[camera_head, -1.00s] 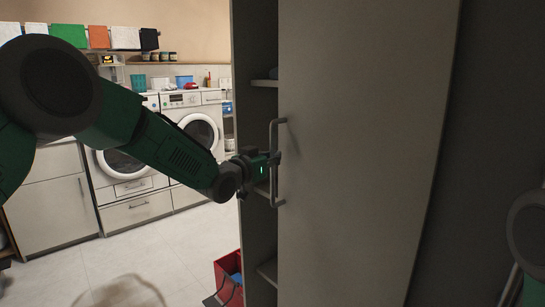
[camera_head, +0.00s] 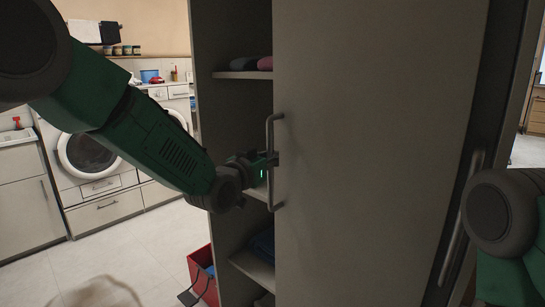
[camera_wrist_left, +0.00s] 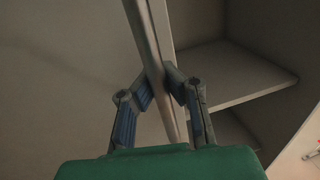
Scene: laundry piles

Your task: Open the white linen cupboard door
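The white linen cupboard door (camera_head: 370,150) stands part open and fills the middle of the head view. Its long vertical bar handle (camera_head: 270,188) is near the door's left edge. My left gripper (camera_head: 271,159) is at the handle's middle. In the left wrist view its two fingers (camera_wrist_left: 163,88) close around the handle bar (camera_wrist_left: 152,45) from both sides. The cupboard's shelves (camera_head: 245,75) show to the left of the door, with folded items on them. My right arm shows at the right edge, but its gripper is out of view.
A red bin (camera_head: 203,272) stands on the floor left of the cupboard. Washing machines (camera_head: 88,155) and a low cabinet (camera_head: 30,200) line the back left. A second door handle (camera_head: 462,215) shows at the right, beside my right arm.

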